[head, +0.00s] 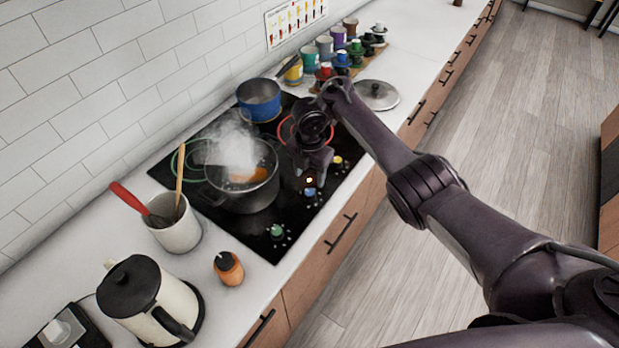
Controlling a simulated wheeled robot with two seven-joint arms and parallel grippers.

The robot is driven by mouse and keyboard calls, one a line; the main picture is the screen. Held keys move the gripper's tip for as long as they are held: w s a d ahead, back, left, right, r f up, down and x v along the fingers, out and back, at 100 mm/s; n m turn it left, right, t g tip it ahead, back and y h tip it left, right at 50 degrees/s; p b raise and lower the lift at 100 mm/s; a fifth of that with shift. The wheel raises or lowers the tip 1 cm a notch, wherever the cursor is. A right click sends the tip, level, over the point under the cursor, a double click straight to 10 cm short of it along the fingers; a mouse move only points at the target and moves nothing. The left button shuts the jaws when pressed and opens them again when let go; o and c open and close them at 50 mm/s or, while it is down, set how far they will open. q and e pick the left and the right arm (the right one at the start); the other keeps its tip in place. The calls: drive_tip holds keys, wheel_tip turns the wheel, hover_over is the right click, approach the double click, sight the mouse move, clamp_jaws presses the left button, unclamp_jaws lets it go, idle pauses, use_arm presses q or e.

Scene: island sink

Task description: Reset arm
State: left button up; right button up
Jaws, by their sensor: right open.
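My right arm comes in from the right edge and reaches over the counter to the black cooktop (217,215). My right gripper (309,172) points down above the front part of the cooktop, close to the blue knob (309,191) and the yellow knob (337,161). Its jaws are open, and I see nothing held between them. From this angle I cannot tell whether the fingers touch a knob. My left arm and left gripper are not in view.
A steaming pot (247,192) with orange food stands left of my right gripper. A blue pot (259,101) is behind it, and a lid (376,94) lies to the right. Several colored cups stand farther back. A kettle (147,303), utensil crock (175,232) and orange shaker (229,269) are nearer.

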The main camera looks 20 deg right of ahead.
drive_tip(key=shift+r, duration=0.35)
drive_tip(key=shift+f, duration=0.1)
